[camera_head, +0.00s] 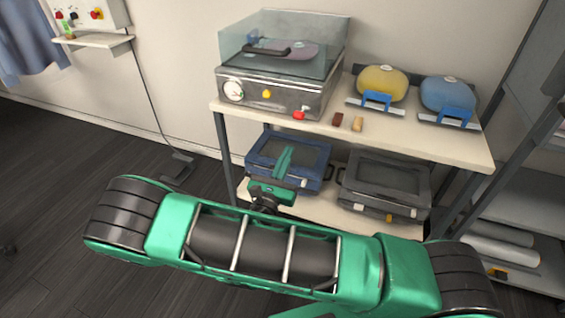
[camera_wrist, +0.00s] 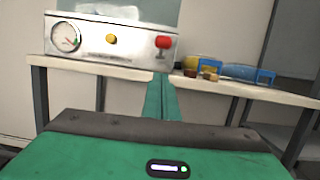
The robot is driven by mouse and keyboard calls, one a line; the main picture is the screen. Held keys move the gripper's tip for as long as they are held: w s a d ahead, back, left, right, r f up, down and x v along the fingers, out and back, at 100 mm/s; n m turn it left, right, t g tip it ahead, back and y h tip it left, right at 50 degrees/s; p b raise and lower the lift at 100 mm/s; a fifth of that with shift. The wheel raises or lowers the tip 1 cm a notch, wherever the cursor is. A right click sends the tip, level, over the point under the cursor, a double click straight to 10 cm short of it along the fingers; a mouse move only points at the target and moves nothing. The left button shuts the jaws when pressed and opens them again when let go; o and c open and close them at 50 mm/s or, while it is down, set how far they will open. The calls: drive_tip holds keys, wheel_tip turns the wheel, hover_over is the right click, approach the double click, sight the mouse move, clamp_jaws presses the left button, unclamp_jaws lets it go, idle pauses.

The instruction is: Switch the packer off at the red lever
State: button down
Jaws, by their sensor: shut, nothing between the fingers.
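The packer (camera_head: 268,92) is a steel box with a clear lid, standing on the left of the shelf top. In the wrist view the red lever (camera_wrist: 163,43) is on the right of the front panel (camera_wrist: 100,40), above a short stem. My gripper (camera_head: 287,152) is shut and empty, in front of the shelf and below the lever. In the wrist view its fingertips (camera_wrist: 160,77) are apart from the lever, just under it in the picture.
The shelf top (camera_head: 430,140) also bears a yellow bag (camera_head: 382,82), a blue bag (camera_head: 448,94) and two small blocks (camera_head: 338,119). A blue case (camera_head: 262,150) and a grey case (camera_head: 384,183) are on the lower shelf. A wall panel (camera_head: 85,14) is at the upper left.

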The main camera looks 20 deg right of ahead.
sight(302, 113)
drive_tip(key=w+d+r, duration=0.3)
drive_tip(key=w+r, duration=0.1)
drive_tip(key=w, duration=0.1)
drive_tip(key=shift+w+d+r, duration=0.25)
drive_tip(key=shift+d+r, duration=0.05)
drive_tip(key=shift+d, duration=0.1)
drive_tip(key=shift+d, duration=0.1)
